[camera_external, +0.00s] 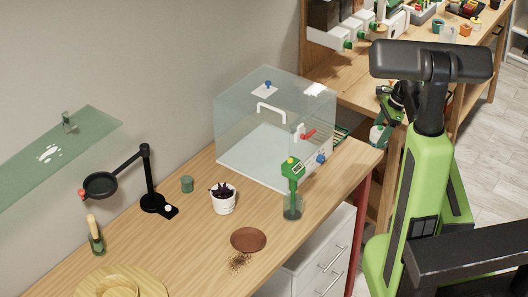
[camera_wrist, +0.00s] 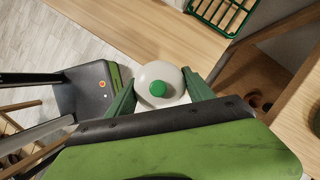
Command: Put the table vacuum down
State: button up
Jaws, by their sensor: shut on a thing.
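The table vacuum (camera_wrist: 145,74) is a white dome with a green button on top. In the wrist view it sits between the two green fingers of my gripper (camera_wrist: 160,92), which is shut on it. In the external view the vacuum (camera_external: 377,134) shows as a small pale shape below my gripper (camera_external: 383,118), just off the right end of the wooden table (camera_external: 200,260). My own body covers part of the arm there. The vacuum's underside is hidden.
A terracotta saucer (camera_external: 248,239) has dark soil spilled beside it. A green wire rack (camera_wrist: 226,14) lies near the table's end.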

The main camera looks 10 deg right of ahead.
jog(key=d+r, duration=0.1)
jog(key=s+d+p, duration=0.1)
jog(key=s+d+r, duration=0.1)
jog(key=d, duration=0.1)
jog(key=shift+r+p, duration=0.35)
